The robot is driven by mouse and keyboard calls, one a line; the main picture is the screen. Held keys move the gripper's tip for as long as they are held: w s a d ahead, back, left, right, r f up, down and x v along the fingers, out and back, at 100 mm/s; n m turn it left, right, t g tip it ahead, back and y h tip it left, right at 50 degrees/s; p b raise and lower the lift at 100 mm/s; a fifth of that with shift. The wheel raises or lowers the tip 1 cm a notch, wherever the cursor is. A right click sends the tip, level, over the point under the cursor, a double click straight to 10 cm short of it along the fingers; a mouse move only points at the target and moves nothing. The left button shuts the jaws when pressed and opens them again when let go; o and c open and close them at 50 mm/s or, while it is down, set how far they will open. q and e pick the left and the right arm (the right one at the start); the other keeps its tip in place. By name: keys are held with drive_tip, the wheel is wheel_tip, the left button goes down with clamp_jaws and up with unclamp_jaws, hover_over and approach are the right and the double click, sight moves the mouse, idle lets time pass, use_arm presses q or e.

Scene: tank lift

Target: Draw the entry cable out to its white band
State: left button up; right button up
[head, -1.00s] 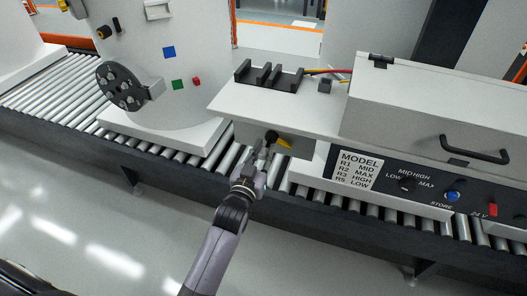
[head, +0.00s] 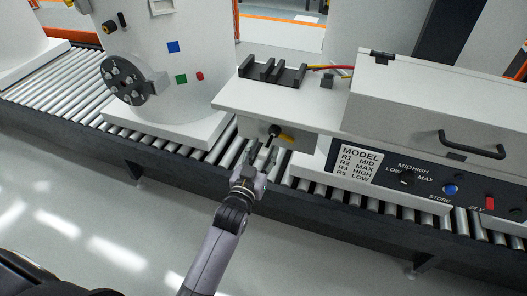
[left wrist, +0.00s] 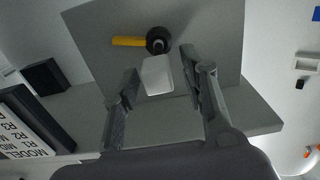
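The black entry gland (head: 275,131) sits on the front face of the grey box under the white shelf, with a yellow tag (head: 287,139) beside it. A short dark cable stub (head: 268,142) slants down from it. In the left wrist view the dark round gland (left wrist: 158,38) and yellow tag (left wrist: 128,41) show, with a pale white piece (left wrist: 157,76) just below the gland. My left gripper (head: 261,158) is just in front of and below the gland. In the left wrist view its fingers (left wrist: 160,78) stand apart on either side of the white piece, with gaps. My right gripper is out of view.
A roller conveyor (head: 60,88) runs beneath everything. A white tank (head: 185,90) with a dark bolted flange (head: 124,80) stands at left. The floor in front is clear.

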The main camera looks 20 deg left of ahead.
use_arm(q)
drive_tip(key=s, duration=1.2)
drive_tip(key=shift+a, duration=0.2)
